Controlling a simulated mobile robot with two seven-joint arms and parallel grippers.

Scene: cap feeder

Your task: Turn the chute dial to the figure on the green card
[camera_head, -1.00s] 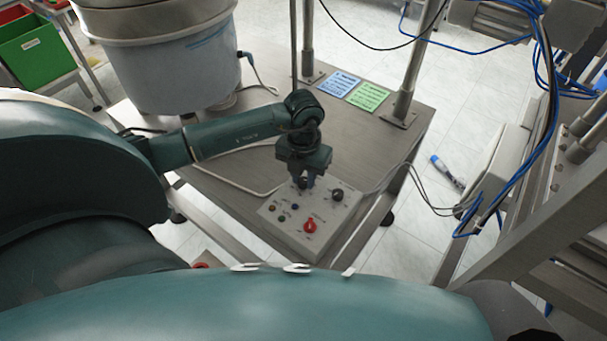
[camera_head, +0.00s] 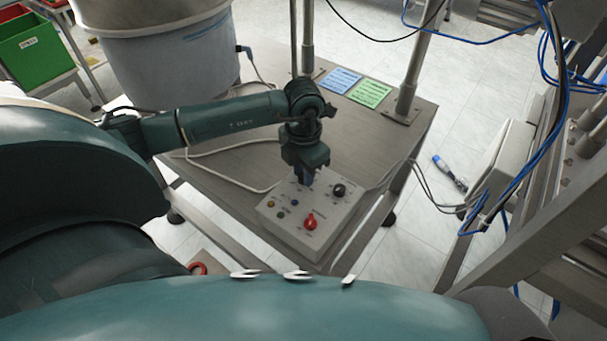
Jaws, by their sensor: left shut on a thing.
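A grey control box (camera_head: 262,212) sits on the near part of the table. Its top bears a black knob (camera_head: 338,190) at the right, a red knob (camera_head: 310,222) near the front edge and several small buttons at the left. My left gripper (camera_head: 304,179) points down at the back of the box top. It is shut on a dial there, which the fingers hide; its figures cannot be read. A green card (camera_head: 370,93) lies at the back right of the table, its print too small to read. My right gripper is not in view.
A blue card (camera_head: 341,80) lies beside the green one. Metal posts (camera_head: 411,75) rise from the table's back edge. A large grey bowl (camera_head: 175,60) stands at the back left. A cable runs from the box to the right.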

